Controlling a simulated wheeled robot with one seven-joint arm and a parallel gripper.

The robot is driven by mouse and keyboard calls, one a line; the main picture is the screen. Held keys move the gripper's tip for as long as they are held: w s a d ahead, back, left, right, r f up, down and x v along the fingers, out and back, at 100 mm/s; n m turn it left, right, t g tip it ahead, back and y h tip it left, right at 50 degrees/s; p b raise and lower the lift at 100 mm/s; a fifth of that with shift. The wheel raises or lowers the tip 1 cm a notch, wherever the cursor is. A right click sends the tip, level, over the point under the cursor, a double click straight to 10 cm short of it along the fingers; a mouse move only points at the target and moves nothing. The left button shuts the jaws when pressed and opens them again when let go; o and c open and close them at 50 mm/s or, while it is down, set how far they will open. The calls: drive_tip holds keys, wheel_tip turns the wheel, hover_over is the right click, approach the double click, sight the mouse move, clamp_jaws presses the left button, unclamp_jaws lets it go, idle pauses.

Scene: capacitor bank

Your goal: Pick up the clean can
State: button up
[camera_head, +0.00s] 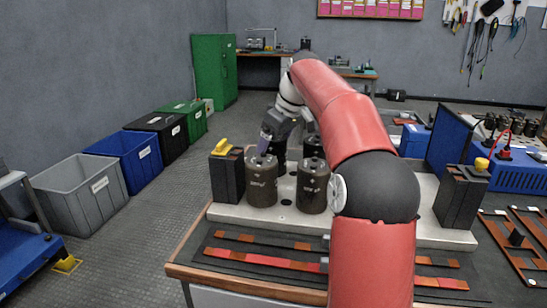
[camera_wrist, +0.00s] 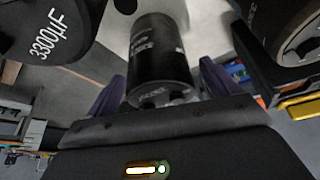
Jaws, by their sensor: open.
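A dark, clean-looking can (camera_wrist: 160,55) stands between the two purple fingers of my open gripper (camera_wrist: 163,88) in the wrist view, with visible gaps beside it. In the head view my gripper (camera_head: 268,140) points down over the rear of the pale plate (camera_head: 300,215), behind the front cans. Two brownish, dusty-looking cans, a left one (camera_head: 262,182) and a right one (camera_head: 313,187), stand upright at the front. Darker cans behind them, one on the right (camera_head: 312,146), are partly hidden by my arm and the front cans.
Black blocks with yellow tops stand left (camera_head: 227,177) and right (camera_head: 461,195) on the plate. In the wrist view a can marked 3300 µF (camera_wrist: 50,30) is close at upper left, and another round can (camera_wrist: 290,25) at upper right. Copper-coloured bars (camera_head: 265,260) lie in front.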

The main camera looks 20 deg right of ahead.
drive_tip(key=shift+f, duration=0.1)
drive_tip(key=shift+c, duration=0.3)
drive_tip(key=c, duration=1.2)
drive_tip(key=shift+c, duration=1)
